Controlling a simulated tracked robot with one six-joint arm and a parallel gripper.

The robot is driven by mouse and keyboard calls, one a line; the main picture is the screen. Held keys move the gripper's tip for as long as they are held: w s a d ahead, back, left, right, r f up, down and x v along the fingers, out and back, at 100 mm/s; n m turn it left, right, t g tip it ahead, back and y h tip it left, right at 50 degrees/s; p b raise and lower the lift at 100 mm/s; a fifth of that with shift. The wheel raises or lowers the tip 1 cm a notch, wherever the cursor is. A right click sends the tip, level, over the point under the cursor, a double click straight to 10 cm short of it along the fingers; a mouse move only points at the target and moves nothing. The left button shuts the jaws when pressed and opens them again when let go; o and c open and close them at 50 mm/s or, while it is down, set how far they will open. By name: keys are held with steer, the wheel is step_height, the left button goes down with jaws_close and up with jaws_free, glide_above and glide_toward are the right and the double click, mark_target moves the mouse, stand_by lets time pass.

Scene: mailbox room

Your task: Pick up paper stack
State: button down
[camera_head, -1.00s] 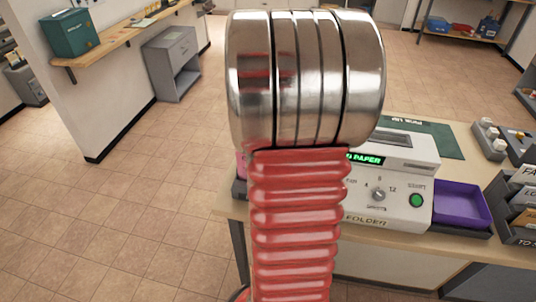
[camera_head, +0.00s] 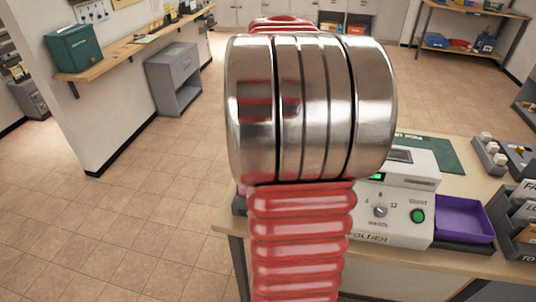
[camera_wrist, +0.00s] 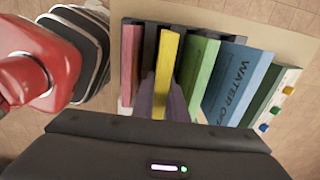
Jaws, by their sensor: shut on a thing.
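In the camera_wrist view, my gripper (camera_wrist: 162,94) has its two fingers on either side of a narrow yellow stack (camera_wrist: 167,58), which looks like paper seen edge-on. The fingers are shut on it. In the camera_head view my arm hides the gripper and the row.
A folder machine (camera_head: 402,212) with a green button stands on the table (camera_head: 475,258), with a purple tray (camera_head: 463,218) at its right. Racks with labels (camera_head: 522,215) stand at the right edge. A wall shelf holds a green box (camera_head: 72,50). The tiled floor (camera_head: 130,220) at left is clear.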

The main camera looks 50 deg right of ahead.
steer(key=shift+r, duration=2.4)
